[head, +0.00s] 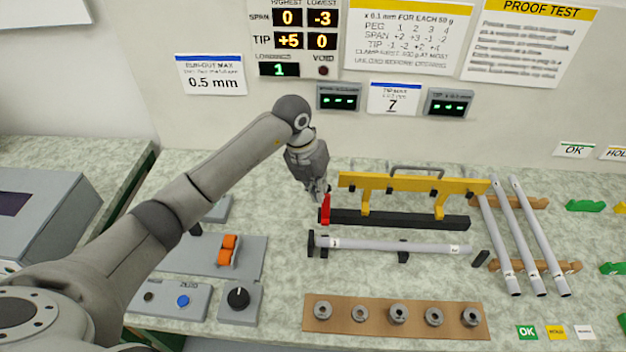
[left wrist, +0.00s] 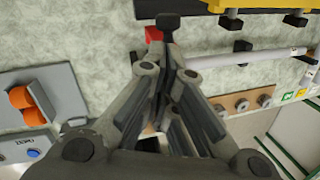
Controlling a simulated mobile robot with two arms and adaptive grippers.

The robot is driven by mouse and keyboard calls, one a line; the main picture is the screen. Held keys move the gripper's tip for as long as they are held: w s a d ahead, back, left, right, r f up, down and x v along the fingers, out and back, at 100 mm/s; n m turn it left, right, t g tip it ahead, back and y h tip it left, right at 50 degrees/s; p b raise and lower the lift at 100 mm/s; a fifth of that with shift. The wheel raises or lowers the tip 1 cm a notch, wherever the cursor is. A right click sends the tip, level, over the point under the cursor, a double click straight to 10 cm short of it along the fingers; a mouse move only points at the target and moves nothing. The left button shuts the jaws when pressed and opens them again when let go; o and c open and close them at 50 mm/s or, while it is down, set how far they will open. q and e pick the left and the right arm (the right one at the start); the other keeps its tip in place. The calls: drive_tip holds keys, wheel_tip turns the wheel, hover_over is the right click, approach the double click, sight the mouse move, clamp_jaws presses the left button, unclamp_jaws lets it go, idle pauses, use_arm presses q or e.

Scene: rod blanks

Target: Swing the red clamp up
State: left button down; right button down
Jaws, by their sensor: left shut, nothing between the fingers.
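The red clamp (head: 325,209) stands upright at the left end of the black bar and beside the left end of a grey rod (head: 390,245). In the left wrist view a red part of the clamp (left wrist: 153,34) shows just past my fingertips. My left gripper (head: 319,196) is shut and empty, with its fingertips close above the clamp's top. I cannot tell whether they touch it. In the left wrist view my left gripper (left wrist: 172,60) partly hides the rod's end. My right gripper is in neither view.
A yellow bridge with a handle (head: 410,184) stands behind the rod. Several loose rods (head: 525,235) lie on wooden rests at the right. A brown board (head: 378,316) with several rings lies in front. An orange roller unit (head: 228,250) and a black knob (head: 238,298) stand at the left.

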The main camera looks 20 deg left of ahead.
use_arm(q)
drive_tip(key=shift+w+f, duration=0.3)
drive_tip(key=shift+w, duration=0.15)
drive_tip(key=shift+w+a+f+b, duration=0.1)
drive_tip(key=shift+w+a+b, duration=0.05)
drive_tip(key=shift+w+b, duration=0.45)
drive_tip(key=shift+w+a+f+b, duration=0.1)
drive_tip(key=shift+w+b, duration=0.3)
drive_tip(key=shift+b, duration=0.25)
